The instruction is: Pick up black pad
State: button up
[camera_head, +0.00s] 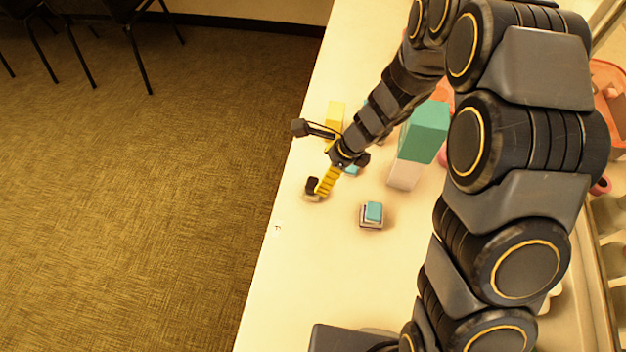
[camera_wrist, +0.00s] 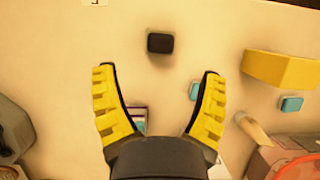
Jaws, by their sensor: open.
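The black pad (camera_wrist: 160,43) is a small dark rounded block on the pale table. In the wrist view it lies just beyond my fingertips, roughly centred between them and not touched. In the head view the black pad (camera_head: 312,184) shows right beside the yellow finger, near the table's left edge, with a lighter part below it. My gripper (camera_wrist: 157,72) is open and empty, its two yellow ribbed fingers spread apart. In the head view my gripper (camera_head: 325,186) points down at the table; only one finger shows clearly.
A yellow block (camera_wrist: 280,70) and a small blue piece (camera_wrist: 291,104) lie to the right in the wrist view. In the head view, a teal block on white (camera_head: 424,132) stands right of my gripper, and a blue-topped item (camera_head: 372,213) sits nearer. Table front-left is clear.

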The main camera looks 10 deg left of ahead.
aim_at(313, 182)
jog(key=shift+x, duration=3.85)
jog(key=c, duration=1.2)
